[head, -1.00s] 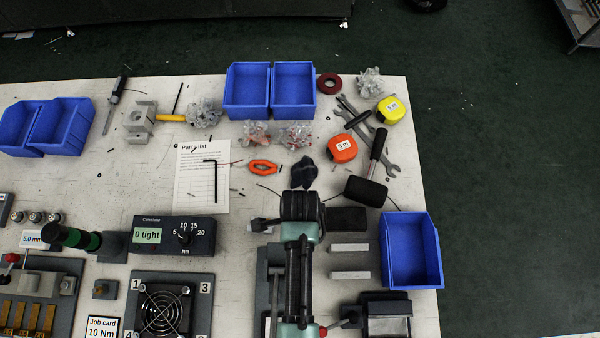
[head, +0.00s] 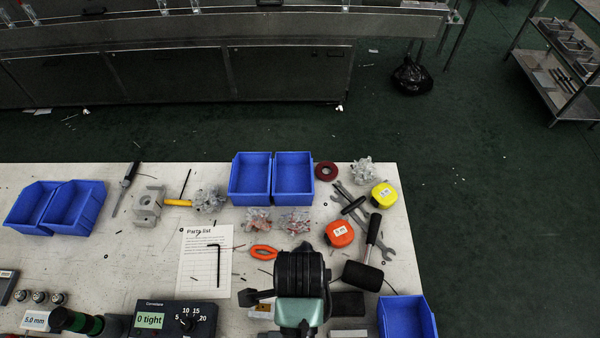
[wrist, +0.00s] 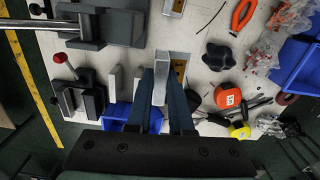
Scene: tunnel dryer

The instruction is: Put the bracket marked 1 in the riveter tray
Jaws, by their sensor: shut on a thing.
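In the wrist view my gripper (wrist: 162,88) is shut on a pale grey metal bracket (wrist: 165,63), which stands out beyond the fingertips. No number can be read on it, so I cannot tell whether it is the one marked 1. A brass-coloured piece with dark holes (wrist: 180,72) lies beside it; in the head view a brass-coloured piece (head: 262,309) shows left of my wrist. In the head view my wrist hides the fingers and the bracket. I cannot identify the riveter tray for certain. A dark device with a red-knobbed lever (wrist: 60,58) is at the left of the wrist view.
Two pale bars (wrist: 115,78) lie left of the gripper. A blue bin (head: 406,318) stands at the bench's right edge. A black-headed hammer (head: 363,275), orange tape measure (head: 339,233) and wrenches (head: 385,238) lie right of my wrist. A torque tester (head: 172,318) is at left.

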